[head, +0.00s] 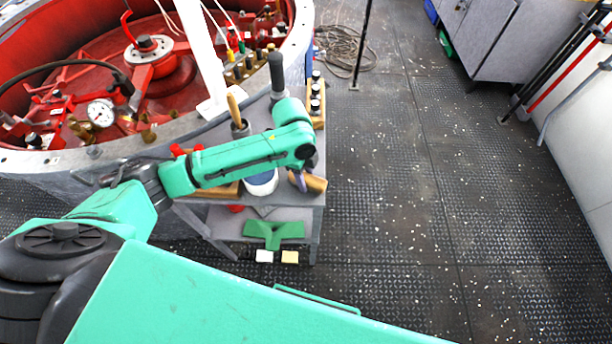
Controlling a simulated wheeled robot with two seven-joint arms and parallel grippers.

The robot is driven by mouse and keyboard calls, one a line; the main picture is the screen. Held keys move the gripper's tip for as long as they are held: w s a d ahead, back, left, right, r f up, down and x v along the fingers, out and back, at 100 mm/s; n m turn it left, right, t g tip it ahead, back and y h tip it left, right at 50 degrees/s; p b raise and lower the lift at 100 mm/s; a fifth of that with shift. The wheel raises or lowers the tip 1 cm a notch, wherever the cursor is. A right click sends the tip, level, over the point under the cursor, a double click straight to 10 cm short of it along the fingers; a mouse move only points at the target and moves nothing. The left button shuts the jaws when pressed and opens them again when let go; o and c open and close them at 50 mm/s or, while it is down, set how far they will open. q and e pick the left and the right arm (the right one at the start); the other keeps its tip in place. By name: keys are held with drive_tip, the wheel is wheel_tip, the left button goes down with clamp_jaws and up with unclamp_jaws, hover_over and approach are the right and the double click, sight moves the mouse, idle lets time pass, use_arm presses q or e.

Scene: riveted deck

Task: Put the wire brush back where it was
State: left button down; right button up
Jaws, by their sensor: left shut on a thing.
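My left arm reaches in from the left over a small grey cart (312,200) beside the big round red housing. My left gripper (303,173) is below the arm's last dark joint and mostly hidden by it. It is shut on what looks like the wire brush (316,184), of which a brown wooden part shows at the cart top's right front corner. The bristles are not clear, and I cannot tell whether the brush touches the top. My right gripper is not in view.
A wooden handle (236,108) stands in a dark cup on the cart. A dark cylinder (277,72) and a rack of small dark-capped items (316,98) are behind. A white-and-blue pot (262,184) is under my forearm. The red housing (75,60) is left; open floor (400,190) is right.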

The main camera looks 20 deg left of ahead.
use_arm(q)
drive_tip(key=shift+f, duration=0.1)
drive_tip(key=shift+c, duration=2)
unclamp_jaws()
wheel_tip(320, 180, up, 12)
drive_tip(key=a, duration=0.1)
drive_tip(key=shift+w+a+b, duration=0.15)
drive_tip(key=shift+a+b, duration=0.25)
